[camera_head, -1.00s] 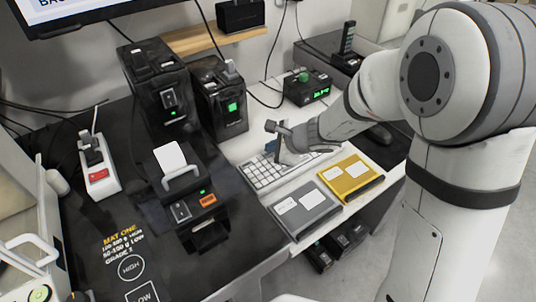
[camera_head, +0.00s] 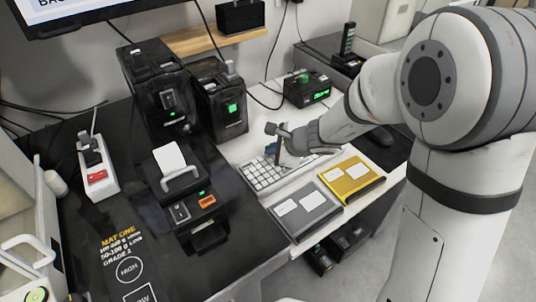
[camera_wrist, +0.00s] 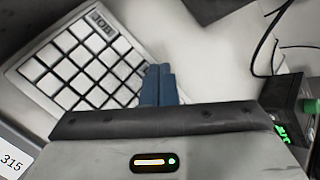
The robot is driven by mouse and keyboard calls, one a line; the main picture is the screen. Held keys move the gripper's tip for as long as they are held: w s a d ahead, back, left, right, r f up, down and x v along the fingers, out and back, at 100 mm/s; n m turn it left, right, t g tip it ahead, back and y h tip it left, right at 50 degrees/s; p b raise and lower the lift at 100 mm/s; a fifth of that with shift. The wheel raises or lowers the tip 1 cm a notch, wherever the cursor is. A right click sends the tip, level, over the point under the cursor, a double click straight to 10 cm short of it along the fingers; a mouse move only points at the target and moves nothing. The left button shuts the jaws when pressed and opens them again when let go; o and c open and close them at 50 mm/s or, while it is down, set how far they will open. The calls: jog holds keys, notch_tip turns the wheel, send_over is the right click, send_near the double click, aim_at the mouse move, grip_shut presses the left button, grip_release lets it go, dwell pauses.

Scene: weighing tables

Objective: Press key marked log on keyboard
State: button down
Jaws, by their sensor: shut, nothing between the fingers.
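The keyboard (camera_head: 262,176) is white and lies on the white table to the right of the black mat. It also shows in the wrist view (camera_wrist: 50,84), with rows of dark-edged white keys. A wide key there is marked JOB (camera_wrist: 100,22). I cannot read a key marked log; part of the keyboard lies behind my gripper. My gripper (camera_head: 277,163) points down over the keyboard's right part, shut and empty. Its blue fingertips (camera_wrist: 160,71) are together at the keyboard's edge in the wrist view; I cannot tell whether they touch it.
A grey case (camera_head: 306,222) and a yellow case (camera_head: 366,187) with white labels lie in front of the keyboard. Black devices (camera_head: 222,118) stand behind and left. A device with a green display (camera_head: 321,95) stands at the back right.

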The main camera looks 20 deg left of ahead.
dwell(0.6)
jog(key=shift+r+p, duration=0.45)
jog(key=shift+r, duration=0.2)
notch_tip(320, 180, up, 5)
jog(key=p, duration=0.4)
dwell(0.7)
